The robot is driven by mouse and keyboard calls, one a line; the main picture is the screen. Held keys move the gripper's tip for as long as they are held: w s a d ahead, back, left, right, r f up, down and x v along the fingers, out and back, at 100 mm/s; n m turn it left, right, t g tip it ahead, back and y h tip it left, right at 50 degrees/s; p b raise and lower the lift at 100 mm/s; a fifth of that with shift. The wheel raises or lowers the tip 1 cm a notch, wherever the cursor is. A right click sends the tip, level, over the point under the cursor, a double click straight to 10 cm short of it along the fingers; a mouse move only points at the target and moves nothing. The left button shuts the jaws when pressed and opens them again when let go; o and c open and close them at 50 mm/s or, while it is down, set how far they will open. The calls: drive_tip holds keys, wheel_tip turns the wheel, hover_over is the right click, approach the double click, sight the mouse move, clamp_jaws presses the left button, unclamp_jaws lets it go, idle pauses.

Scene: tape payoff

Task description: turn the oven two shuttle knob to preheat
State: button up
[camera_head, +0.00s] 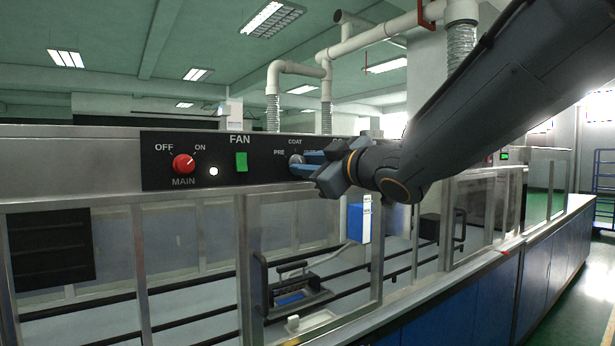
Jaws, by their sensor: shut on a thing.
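The shuttle knob (296,159) is a small grey knob on the black control panel (224,172), at its right end. The labels "COAT" above it and "PRE" to its left show; other marks around it are hidden behind my gripper. My gripper (306,164), with blue fingers, reaches in from the right and is shut on the knob. The fingers cover much of the knob, so I cannot tell exactly which way its pointer faces.
Left of the knob are a green fan switch (241,161), a white lamp (213,171) and a red main knob (184,163) between OFF and ON. Glazed metal-framed doors (190,260) stand below the panel. A blue box (359,222) is below my gripper.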

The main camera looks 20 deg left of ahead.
drive_tip(key=n+b, duration=0.3)
drive_tip(key=n, duration=0.1)
drive_tip(key=shift+n, duration=0.4)
idle(0.4)
drive_tip(key=o, duration=1.1)
drive_tip(key=shift+c, duration=0.2)
drive_tip(key=v, duration=0.7)
drive_tip(key=shift+s+d+b, duration=0.25)
drive_tip(key=shift+d+b, duration=0.05)
drive_tip(key=shift+b, duration=0.15)
